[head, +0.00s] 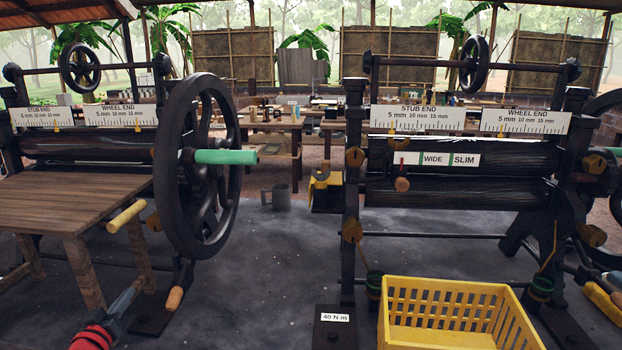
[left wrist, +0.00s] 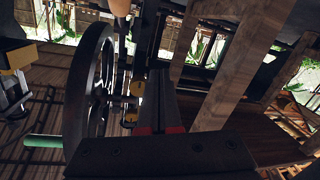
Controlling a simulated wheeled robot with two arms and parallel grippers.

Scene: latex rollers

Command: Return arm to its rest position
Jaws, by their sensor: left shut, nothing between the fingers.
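My left gripper (head: 134,288) comes in at the lower left of the head view, shut and empty. It is low over the dark floor, beside the wooden table (head: 80,200) and in front of the left roller machine's large black handwheel (head: 190,225). In the left wrist view its grey fingers (left wrist: 162,80) are together, with red parts at their base. The handwheel (left wrist: 88,95) and its green handle (left wrist: 42,141) show at the left there. Table legs (left wrist: 217,95) show at the right. My right gripper is not in view.
A right roller machine (head: 455,190) carries scale plates and a WIDE/SLIM sign (head: 437,159). A yellow crate (head: 450,312) stands in front of it. A wooden-handled lever (head: 174,298) is close to my left gripper.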

